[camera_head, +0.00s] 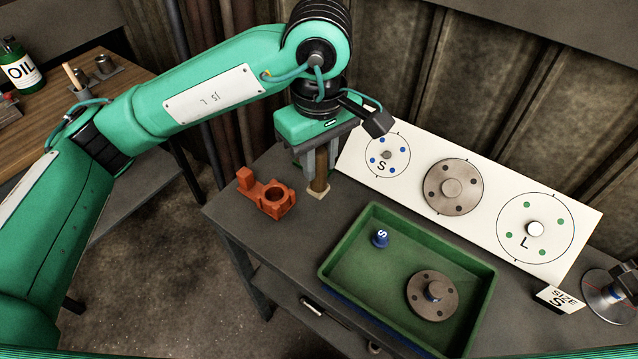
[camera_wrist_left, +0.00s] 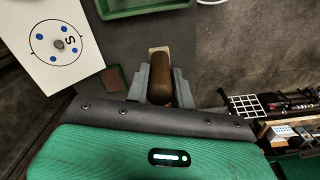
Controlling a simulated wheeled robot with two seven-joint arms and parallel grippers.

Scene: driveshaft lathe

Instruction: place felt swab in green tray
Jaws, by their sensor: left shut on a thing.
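My left gripper (camera_head: 320,163) points down over the dark table, left of the green tray. It is shut on the felt swab (camera_head: 319,187), a brown rod with a pale square end at the bottom. The swab stands upright, beside the tray and outside it; I cannot tell whether its end touches the table. In the left wrist view the swab (camera_wrist_left: 159,76) sits between the two grey fingers. The green tray (camera_head: 338,287) holds a small blue piece marked S (camera_head: 380,239) and a grey flanged disc (camera_head: 431,297). My right gripper is not in view.
An orange bracket (camera_head: 264,194) stands left of the swab. A white board (camera_head: 400,178) with S and L circles lies behind the tray, with a grey disc (camera_head: 453,187) on it. A "SIZE S" sign (camera_head: 559,298) stands right of the tray.

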